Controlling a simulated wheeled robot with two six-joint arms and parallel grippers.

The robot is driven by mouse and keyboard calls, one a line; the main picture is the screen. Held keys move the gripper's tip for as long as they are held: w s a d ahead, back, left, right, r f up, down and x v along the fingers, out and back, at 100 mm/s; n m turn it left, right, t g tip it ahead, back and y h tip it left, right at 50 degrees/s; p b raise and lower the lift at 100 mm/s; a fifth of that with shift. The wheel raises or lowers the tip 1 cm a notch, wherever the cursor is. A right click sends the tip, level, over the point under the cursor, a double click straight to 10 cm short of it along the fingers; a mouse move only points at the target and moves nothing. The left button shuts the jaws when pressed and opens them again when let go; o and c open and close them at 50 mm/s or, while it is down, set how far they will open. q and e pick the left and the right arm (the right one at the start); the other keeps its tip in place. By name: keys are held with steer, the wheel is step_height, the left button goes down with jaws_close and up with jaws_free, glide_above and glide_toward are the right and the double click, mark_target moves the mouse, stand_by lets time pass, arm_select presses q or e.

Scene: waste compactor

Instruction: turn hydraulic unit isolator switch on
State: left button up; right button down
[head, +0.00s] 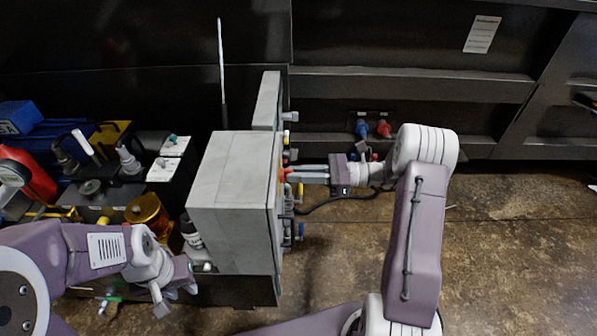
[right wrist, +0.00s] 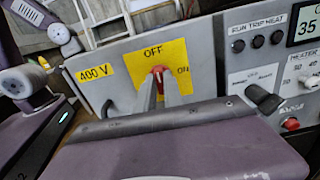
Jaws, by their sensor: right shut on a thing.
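The isolator switch is a red handle (right wrist: 158,73) on a yellow plate (right wrist: 181,56) marked OFF at the top and ON at the right. The handle stands about upright, towards OFF. In the head view the switch (head: 283,174) shows as a small red spot on the right side of the grey cabinet (head: 235,180). My right gripper (head: 290,175) reaches in from the right and is shut on the handle, a finger on each side in the right wrist view (right wrist: 159,92). My left gripper (head: 180,288) is open and empty, low at the cabinet's left.
A 400 V label (right wrist: 94,73) is left of the plate. A black selector knob (right wrist: 264,98) and a red button (right wrist: 290,124) are to its right. The floor (head: 510,240) at right is clear.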

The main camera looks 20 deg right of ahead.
steer(key=shift+w+f+m+p, duration=0.1)
steer(key=shift+m+p, duration=3.5)
steer(key=shift+m, duration=0.75)
steer(key=shift+w+f+m+p, duration=0.1)
steer(key=shift+m+p, duration=3.45)
steer(key=shift+m, duration=0.8)
steer(key=c, duration=1.5)
jaws_free()
steer(key=shift+o, duration=0.2)
steer(key=shift+d, duration=0.1)
